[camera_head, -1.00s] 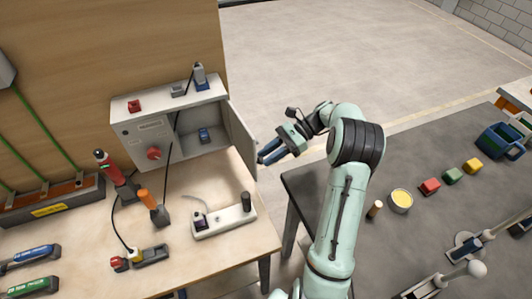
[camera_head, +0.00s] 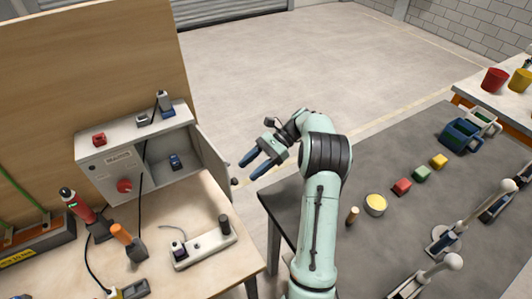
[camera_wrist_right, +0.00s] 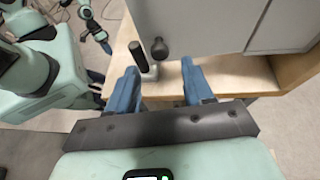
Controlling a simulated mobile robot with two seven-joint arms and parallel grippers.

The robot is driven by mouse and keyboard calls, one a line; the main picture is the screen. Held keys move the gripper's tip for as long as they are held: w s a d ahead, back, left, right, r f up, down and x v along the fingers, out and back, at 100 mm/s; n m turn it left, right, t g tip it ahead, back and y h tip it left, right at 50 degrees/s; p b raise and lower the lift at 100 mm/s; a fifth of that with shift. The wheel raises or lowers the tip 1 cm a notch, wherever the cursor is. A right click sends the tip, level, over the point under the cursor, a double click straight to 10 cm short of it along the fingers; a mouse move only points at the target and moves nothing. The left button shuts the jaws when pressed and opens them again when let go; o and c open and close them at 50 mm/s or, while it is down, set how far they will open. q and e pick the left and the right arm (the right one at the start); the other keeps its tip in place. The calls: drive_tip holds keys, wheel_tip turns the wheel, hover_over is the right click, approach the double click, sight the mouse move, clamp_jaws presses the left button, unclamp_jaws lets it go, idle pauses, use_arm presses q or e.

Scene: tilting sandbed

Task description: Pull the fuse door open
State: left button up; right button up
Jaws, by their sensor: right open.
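The fuse door (camera_head: 212,160) is a grey panel on the right side of a grey cabinet (camera_head: 105,160) in the head view. It stands swung out from the cabinet, whose inside shows. A dark knob (camera_head: 234,181) sits near its outer edge. My right gripper (camera_head: 249,170) is open and empty, with blue fingers just to the right of the door. In the right wrist view, the door (camera_wrist_right: 195,25) and its round dark knob (camera_wrist_right: 158,47) lie beyond the open fingers (camera_wrist_right: 163,85). Part of my left arm shows there at upper left; its finger state is unclear.
The cabinet stands on a wooden bench (camera_head: 200,265). A pale block with a dark upright cylinder (camera_head: 224,225) lies in front of the door. A grey table (camera_head: 410,215) with coloured blocks is right; open floor lies between.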

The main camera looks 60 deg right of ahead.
use_arm(q)
drive_tip(key=shift+w+r+p, duration=0.65)
drive_tip(key=shift+w+r, duration=0.3)
drive_tip(key=shift+w, duration=0.25)
use_arm(e)
drive_tip(key=v, duration=0.8)
drive_tip(key=shift+d+f, duration=0.1)
